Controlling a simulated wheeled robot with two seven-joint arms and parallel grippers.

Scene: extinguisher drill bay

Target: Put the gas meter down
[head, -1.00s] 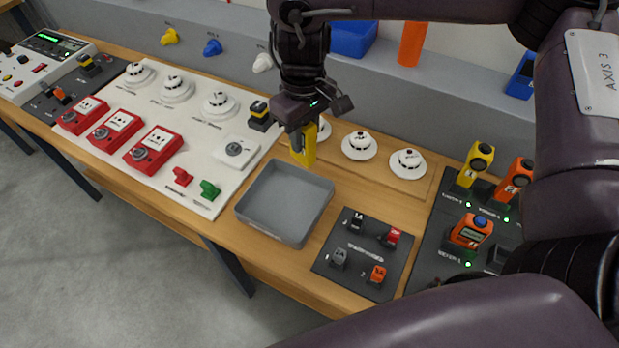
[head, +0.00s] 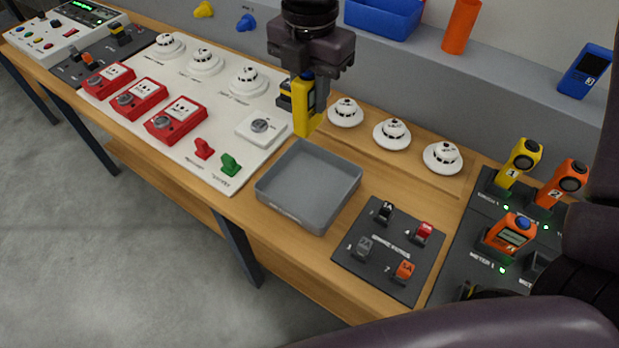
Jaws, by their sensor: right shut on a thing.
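My right gripper (head: 304,84) points down and is shut on a yellow gas meter (head: 306,112). The meter hangs upright by the back edge of the grey tray (head: 268,190), left of the white detectors on the wooden strip. I cannot tell whether its lower end is clear of the table. An orange meter (head: 508,236) stands in the dock marked METER 1 on the dark charging board (head: 470,248) at the right. The dock spot beside it (head: 538,264) looks empty and is partly hidden by my arm. My left gripper is not in view.
The tray is empty. A dark board (head: 375,270) with several small coloured blocks lies right of it. Yellow and orange torch-like units (head: 520,163) stand at the back of the charging board. White detectors (head: 392,134) and red call points (head: 176,120) stand nearby.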

